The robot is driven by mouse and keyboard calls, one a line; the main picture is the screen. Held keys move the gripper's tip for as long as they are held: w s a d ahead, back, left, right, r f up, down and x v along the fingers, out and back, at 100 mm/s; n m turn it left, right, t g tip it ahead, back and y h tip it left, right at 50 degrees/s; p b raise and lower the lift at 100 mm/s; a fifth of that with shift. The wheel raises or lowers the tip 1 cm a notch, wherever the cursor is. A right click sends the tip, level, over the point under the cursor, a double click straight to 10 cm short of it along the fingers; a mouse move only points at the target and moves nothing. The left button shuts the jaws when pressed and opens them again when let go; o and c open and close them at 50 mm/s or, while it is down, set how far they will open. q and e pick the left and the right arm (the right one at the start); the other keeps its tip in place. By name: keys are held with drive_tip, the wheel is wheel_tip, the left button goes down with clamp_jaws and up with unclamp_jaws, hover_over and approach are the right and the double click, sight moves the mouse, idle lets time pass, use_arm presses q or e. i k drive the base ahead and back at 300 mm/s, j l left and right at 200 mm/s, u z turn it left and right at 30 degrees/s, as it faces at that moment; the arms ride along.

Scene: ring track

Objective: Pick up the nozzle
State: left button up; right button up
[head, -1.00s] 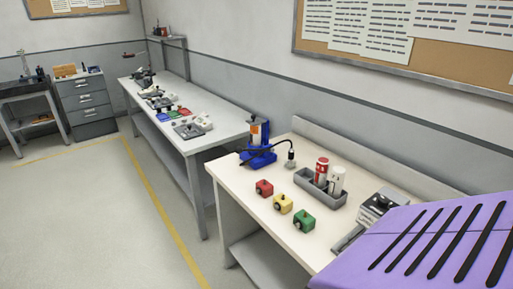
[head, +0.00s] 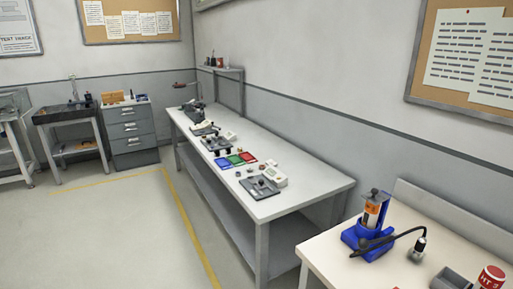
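A blue device (head: 371,226) with an orange-and-white label stands on the near white table (head: 440,222) at the lower right. A black hose runs from it to the right. Neither of my grippers is in view.
A long grey table (head: 310,187) along the wall holds small devices and red, green and blue trays (head: 236,159). Drawers (head: 133,131) stand behind. The left floor is clear.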

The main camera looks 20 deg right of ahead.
sight(421, 243)
drive_tip(key=i+j+z, duration=0.15)
drive_tip(key=z, duration=0.25)
drive_tip(key=i+j+z, duration=0.25)
drive_tip(key=z, duration=0.15)
drive_tip(key=i+j+z, duration=0.2)
drive_tip(key=z, duration=0.25)
drive_tip(key=j, duration=0.1)
